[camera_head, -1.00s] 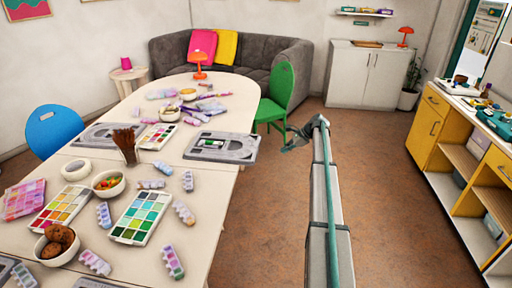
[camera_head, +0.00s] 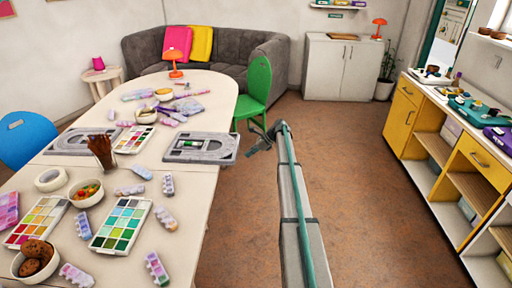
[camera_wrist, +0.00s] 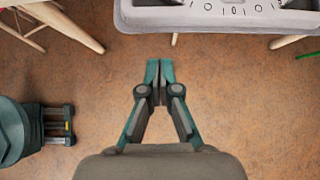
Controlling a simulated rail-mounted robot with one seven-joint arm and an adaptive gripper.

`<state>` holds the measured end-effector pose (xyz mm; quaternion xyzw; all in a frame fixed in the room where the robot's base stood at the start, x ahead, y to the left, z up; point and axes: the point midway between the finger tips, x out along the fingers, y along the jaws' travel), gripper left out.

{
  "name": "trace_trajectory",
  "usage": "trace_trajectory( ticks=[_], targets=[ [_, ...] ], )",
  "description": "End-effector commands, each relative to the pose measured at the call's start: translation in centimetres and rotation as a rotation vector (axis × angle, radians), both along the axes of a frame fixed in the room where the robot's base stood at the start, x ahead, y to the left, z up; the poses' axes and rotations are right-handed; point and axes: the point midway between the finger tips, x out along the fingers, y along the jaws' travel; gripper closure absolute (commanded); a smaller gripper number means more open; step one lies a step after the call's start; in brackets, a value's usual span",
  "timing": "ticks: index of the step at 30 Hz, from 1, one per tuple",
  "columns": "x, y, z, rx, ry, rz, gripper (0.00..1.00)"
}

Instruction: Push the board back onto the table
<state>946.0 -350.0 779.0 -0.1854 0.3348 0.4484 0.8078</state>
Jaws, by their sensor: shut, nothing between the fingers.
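The grey bead board (camera_head: 202,147) lies at the right edge of the long table (camera_head: 190,190) in the head view, with its right end sticking out past the edge. A small green and white item shows on its middle.
A second grey board (camera_head: 82,141) lies farther left on the table. Paint palettes, bowls and bead strips crowd the tabletop. A green chair (camera_head: 258,85) stands just behind my gripper. The floor (camera_head: 350,160) between table and yellow shelves (camera_head: 455,150) is clear.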

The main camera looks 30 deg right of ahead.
Motion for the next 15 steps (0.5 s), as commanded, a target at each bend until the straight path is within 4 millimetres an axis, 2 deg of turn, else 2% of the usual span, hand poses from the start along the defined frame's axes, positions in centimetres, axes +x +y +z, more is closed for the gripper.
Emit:
trace_trajectory(
  ticks=[2, 9, 15],
  targets=[
    [0.6, 1.0, -0.8, 0.0, 0.001, 0.002, 1.0],
    [2.2, 3.5, -0.8, 0.0, 0.0, 0.001, 1.0],
    [2.6, 4.2, -0.9, -0.001, -0.001, 0.0, 1.0]
  ],
)
